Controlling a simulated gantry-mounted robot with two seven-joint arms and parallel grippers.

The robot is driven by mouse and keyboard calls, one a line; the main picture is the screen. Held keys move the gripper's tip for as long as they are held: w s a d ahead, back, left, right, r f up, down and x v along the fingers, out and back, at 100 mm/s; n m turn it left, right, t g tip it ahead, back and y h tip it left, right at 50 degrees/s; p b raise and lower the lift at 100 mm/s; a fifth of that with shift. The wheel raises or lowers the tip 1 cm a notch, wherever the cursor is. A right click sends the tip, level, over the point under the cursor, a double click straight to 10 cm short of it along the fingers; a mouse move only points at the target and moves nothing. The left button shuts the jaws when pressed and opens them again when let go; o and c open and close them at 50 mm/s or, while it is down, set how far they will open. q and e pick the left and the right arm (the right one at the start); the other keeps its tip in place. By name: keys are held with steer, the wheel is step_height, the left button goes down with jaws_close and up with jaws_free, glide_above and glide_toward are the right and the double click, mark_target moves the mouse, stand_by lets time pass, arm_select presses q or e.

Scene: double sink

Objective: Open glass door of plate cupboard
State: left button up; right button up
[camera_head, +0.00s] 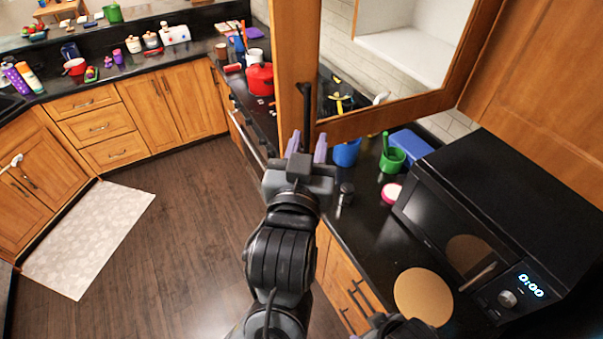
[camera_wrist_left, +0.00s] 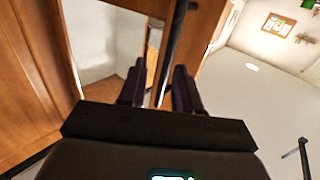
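The glass door (camera_head: 297,60) has a wooden frame around a clear pane and shows at the top of the head view. It seems to stand ajar, as wall tiles and the white cupboard interior (camera_head: 425,45) show through the pane. Its black bar handle (camera_head: 306,103) is upright near the left edge and also crosses the left wrist view (camera_wrist_left: 176,45). My left gripper (camera_head: 307,148) is open at the handle's lower end, its fingers apart on either side of the bar. I cannot tell whether they touch it. Part of my right arm shows at the bottom edge.
A black microwave (camera_head: 480,215) stands on the dark counter at right, with a round brown board (camera_head: 423,296) before it.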

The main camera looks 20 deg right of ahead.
arm_select(q)
steer(key=v, duration=0.7)
steer(key=shift+s+a, duration=0.1)
stand_by(0.4)
